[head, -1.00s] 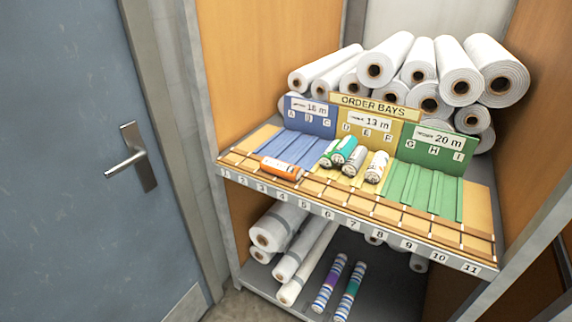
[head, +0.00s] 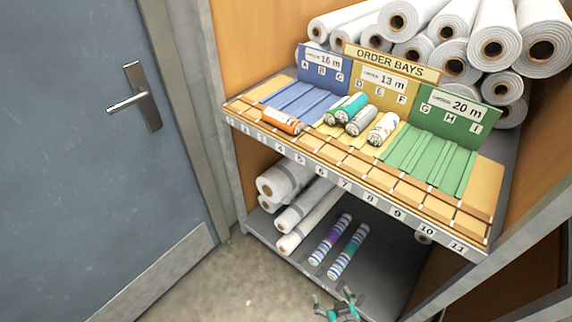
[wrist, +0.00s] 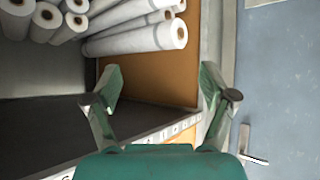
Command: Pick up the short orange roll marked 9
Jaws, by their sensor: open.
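The short orange roll (head: 281,121) lies on its side across the front of the blue bay (head: 292,100), by the wooden slots at the shelf's front edge. Its white end faces right; I cannot read its number. Right of it, a teal roll (head: 351,107), a grey roll (head: 362,121) and a white roll (head: 383,129) lie in and around the yellow bay. My gripper (head: 338,306) shows at the bottom of the head view, low in front of the shelving and well apart from the orange roll. In the wrist view my gripper (wrist: 160,78) is open and empty; no orange roll shows there.
Large white rolls (head: 495,45) are stacked behind the bays. The green bay (head: 430,160) is empty. The lower shelf (head: 375,262) holds white rolls and two striped rolls. A blue door (head: 70,160) with a handle stands at left. Bare floor lies before it.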

